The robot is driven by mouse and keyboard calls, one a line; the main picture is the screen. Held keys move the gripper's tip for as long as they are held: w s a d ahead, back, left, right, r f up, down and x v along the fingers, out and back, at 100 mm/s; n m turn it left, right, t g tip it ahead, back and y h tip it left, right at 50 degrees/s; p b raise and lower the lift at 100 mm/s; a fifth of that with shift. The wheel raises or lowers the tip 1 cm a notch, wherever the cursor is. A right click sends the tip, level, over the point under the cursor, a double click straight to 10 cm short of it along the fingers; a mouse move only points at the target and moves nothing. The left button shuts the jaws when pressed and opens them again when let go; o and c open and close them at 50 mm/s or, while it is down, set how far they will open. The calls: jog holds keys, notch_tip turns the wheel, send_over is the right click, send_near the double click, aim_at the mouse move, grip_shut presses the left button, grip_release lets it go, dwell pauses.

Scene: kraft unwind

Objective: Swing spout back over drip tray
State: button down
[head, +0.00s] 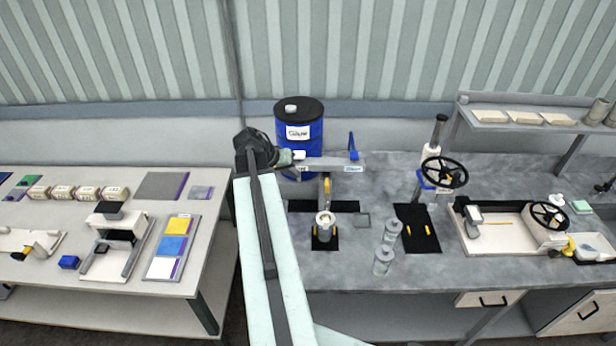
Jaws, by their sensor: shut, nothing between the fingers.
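My gripper (299,156) is at the end of my pale arm, in front of the lower part of a blue drum (300,132). It appears shut and empty, beside the left end of a grey horizontal bar (335,163). I cannot tell whether they touch. The bar has a label and an upright blue lever (353,147) at its right end, and may be the spout. A yellow piece (327,186) shows below it, above a small pale-topped cup (324,220) on a black mat (325,243). A dark flat strip (346,206) lies behind the cup; I cannot tell whether it is the drip tray.
Two clear jars (387,244) stand right of the cup. A black mat (417,230) with yellow pieces and a black handwheel (444,172) are farther right. A cream tray (505,232) holds another handwheel. A separate left table (150,275) carries blocks and cards.

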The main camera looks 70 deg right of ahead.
aim_at(327, 188)
jog(key=s+d+f+b, duration=0.6)
jog(key=f, duration=0.1)
jog(key=shift+s+f, duration=0.15)
jog(key=shift+s, duration=0.05)
